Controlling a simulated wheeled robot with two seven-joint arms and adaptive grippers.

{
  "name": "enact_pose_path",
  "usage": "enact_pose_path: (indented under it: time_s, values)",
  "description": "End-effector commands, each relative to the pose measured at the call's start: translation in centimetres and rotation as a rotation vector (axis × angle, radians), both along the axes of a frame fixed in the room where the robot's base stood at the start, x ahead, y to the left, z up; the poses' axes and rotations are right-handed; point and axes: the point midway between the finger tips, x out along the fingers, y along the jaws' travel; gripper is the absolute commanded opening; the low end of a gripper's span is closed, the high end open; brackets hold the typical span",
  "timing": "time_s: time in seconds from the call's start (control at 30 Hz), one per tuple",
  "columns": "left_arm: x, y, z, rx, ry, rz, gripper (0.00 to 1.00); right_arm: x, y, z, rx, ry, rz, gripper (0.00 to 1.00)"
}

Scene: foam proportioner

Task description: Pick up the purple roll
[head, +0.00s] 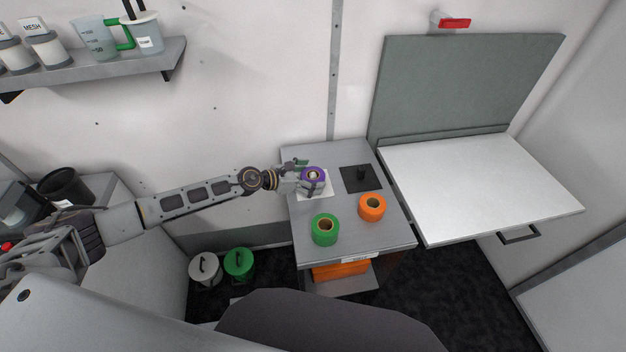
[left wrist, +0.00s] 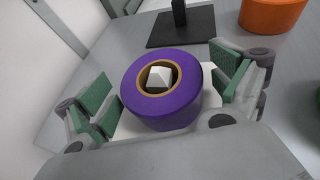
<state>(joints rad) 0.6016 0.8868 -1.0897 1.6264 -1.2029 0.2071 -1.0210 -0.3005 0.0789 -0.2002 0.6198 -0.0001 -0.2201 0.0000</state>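The purple roll (head: 313,174) is at the back left of the grey table, over a white sheet (head: 324,193). In the left wrist view the roll (left wrist: 152,105) shows its brown core, with a pale blocky piece inside the hole. My left gripper (head: 304,176) is at the roll, coming from the left. Its green-padded fingers stand apart on either side of the roll, and narrow gaps seem to show between pads and roll. Whether the roll rests fully on the sheet is hard to tell. My right gripper is not in view.
A green roll (head: 325,229) and an orange roll (head: 372,207) stand in front on the table (head: 350,246). A black plate with a post (head: 361,178) is right of the purple roll. A white fold-out worktop (head: 480,185) adjoins on the right. A shelf (head: 100,72) hangs upper left.

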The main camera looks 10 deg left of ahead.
Motion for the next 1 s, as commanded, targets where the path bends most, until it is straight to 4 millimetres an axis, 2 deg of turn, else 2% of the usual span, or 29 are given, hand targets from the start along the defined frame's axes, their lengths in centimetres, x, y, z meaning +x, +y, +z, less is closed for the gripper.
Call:
enact_pose_path:
  time_s: [0.03, 0.33, 0.73, 1.0]
  values:
    - [0.0, 0.0, 0.0, 0.0, 0.0, 0.0, 0.82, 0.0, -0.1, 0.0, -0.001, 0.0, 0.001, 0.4]
    - [0.0, 0.0, 0.0, 0.0, 0.0, 0.0, 0.45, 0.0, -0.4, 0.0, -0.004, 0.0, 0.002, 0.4]
    - [0.1, 0.0, 0.6, 0.0, -0.002, -0.001, 0.45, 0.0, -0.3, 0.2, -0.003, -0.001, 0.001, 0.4]
    - [0.1, 0.1, 3.1, 0.001, -0.004, 0.0, 0.45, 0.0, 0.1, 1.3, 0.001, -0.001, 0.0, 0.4]
